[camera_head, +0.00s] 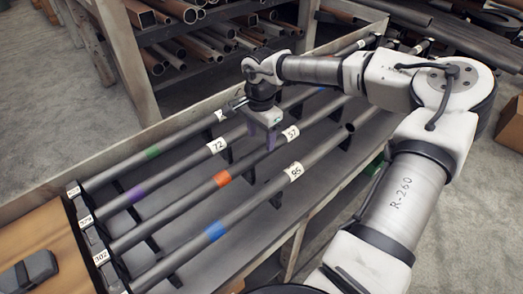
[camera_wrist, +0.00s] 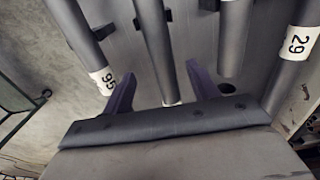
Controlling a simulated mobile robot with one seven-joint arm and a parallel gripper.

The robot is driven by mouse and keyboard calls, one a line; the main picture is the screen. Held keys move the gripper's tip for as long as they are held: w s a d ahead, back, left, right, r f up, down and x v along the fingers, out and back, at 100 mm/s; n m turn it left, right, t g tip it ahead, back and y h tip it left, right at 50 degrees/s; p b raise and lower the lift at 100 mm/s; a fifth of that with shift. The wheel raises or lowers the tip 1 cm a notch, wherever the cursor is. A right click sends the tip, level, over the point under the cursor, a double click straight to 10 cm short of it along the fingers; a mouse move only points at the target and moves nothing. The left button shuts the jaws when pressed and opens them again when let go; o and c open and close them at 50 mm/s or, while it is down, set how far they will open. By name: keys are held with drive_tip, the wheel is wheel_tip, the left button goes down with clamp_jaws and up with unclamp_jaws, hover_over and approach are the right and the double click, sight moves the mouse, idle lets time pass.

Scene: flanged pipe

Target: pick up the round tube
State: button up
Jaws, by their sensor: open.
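Several grey round tubes lie side by side on a rack. In the head view, one has a green band (camera_head: 152,152), one a purple band and label 72 (camera_head: 217,146), one an orange band and label 57 (camera_head: 291,133), and one a blue band and label 95 (camera_head: 296,171). My gripper (camera_head: 263,143) is open and points down over the middle tubes, near the 57 tube. In the wrist view its purple fingers (camera_wrist: 161,72) stand apart, with one tube (camera_wrist: 155,38) running between them in the picture. That tube's label is mostly hidden. I cannot tell the height gap.
The 95 tube (camera_wrist: 72,30) is left of the fingers in the wrist view; a tube labelled 29 (camera_wrist: 291,60) is at right. Dark supports hold the tubes. A rack wall (camera_head: 165,127) runs behind them. Shelves of pipes (camera_head: 205,45) stand beyond.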

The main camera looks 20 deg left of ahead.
sight(262, 148)
drive_tip(key=shift+w+f+p, duration=0.15)
drive_tip(key=shift+f+p, duration=0.4)
drive_tip(key=shift+f, duration=1.05)
drive_tip(key=shift+w+f+p, duration=0.1)
drive_tip(key=shift+f+p, duration=0.4)
drive_tip(key=shift+f, duration=1.1)
clamp_jaws()
drive_tip(key=shift+r, duration=0.15)
